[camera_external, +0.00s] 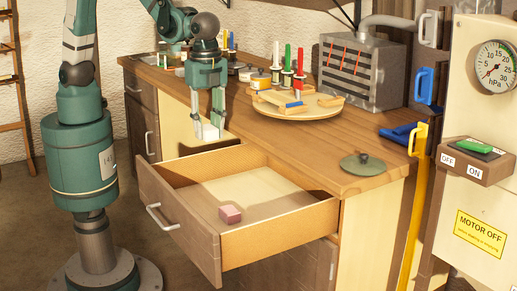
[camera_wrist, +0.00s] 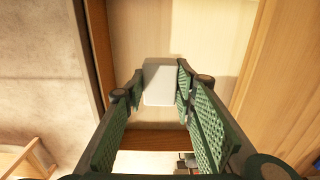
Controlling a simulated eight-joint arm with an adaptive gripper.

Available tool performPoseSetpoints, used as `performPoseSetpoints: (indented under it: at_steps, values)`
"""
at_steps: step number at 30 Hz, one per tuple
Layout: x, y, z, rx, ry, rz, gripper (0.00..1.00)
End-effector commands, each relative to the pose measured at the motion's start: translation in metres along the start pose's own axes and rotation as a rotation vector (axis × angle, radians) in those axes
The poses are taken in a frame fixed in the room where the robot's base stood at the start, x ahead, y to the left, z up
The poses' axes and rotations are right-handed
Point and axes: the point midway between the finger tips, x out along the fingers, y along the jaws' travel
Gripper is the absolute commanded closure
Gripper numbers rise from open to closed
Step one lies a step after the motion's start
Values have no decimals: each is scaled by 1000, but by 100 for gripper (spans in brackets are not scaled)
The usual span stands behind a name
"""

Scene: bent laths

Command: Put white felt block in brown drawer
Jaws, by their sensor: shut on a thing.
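The white felt block (camera_external: 211,132) is held between the fingertips of my gripper (camera_external: 210,122), which is shut on it. In the external view it hangs above the far left part of the open drawer. In the wrist view the white felt block (camera_wrist: 159,82) sits between the two green finger pads of my gripper (camera_wrist: 158,90), with the pale drawer floor behind it. The brown drawer (camera_external: 182,234) is pulled out of the bench. A pink block (camera_external: 230,214) lies on its floor near the front.
The wooden bench top (camera_external: 330,150) bears a round wooden board (camera_external: 318,113) with several colored-handled tools, a grey vented box (camera_external: 362,70) and a green lid (camera_external: 362,166). The drawer floor around the pink block is mostly clear.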

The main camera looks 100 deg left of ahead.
Motion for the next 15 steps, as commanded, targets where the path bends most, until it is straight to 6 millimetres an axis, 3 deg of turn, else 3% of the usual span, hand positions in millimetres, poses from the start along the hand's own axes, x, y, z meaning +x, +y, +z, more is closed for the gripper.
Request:
performPoseSetpoints:
  at_steps: [6, 15]
  values:
    - [49, 0, -1, 0, 0, 0, 81]
    - [97, 0, -1, 0, 0, 0, 81]
